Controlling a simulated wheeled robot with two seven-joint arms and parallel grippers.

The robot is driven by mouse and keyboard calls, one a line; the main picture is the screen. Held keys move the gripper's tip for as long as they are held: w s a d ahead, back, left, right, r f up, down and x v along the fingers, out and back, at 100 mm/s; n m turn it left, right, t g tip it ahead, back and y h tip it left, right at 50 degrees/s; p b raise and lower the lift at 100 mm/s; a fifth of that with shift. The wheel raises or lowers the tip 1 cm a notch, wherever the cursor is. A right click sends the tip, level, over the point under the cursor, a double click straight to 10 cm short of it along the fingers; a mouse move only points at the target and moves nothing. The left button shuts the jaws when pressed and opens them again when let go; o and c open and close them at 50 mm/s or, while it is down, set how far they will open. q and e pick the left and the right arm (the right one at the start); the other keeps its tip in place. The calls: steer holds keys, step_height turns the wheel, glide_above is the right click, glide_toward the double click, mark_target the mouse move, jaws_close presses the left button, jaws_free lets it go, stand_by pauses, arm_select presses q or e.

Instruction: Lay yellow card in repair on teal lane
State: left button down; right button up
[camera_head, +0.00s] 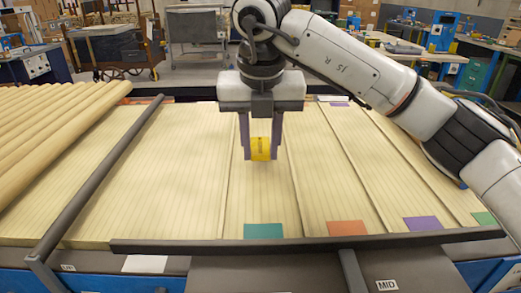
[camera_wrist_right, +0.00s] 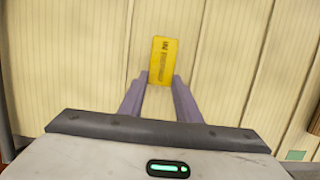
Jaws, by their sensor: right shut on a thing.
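My right gripper (camera_head: 262,150) is shut on a yellow card (camera_head: 261,154) and holds it over the pale wooden lanes. The card also shows in the right wrist view (camera_wrist_right: 162,61), between the purple-grey fingertips, with dark print on it that I cannot read in full. A teal patch (camera_head: 263,231) marks the near end of one lane (camera_head: 262,195). In the head view the card appears above that lane, farther back than the patch. My left gripper is not in view.
Orange (camera_head: 347,228) and purple (camera_head: 423,223) patches mark lanes to the right, with a green one (camera_head: 484,218) beyond. A dark rail (camera_head: 310,243) runs along the near edge. Round wooden poles (camera_head: 60,125) lie at left beside a dark bar (camera_head: 100,180).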

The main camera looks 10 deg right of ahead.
steer(key=shift+f, duration=0.65)
arm_select(q)
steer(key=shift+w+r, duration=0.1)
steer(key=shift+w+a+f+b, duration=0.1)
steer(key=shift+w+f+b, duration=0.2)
steer(key=shift+b, duration=0.15)
arm_select(e)
steer(key=shift+f, duration=0.55)
steer(key=o, duration=1.1)
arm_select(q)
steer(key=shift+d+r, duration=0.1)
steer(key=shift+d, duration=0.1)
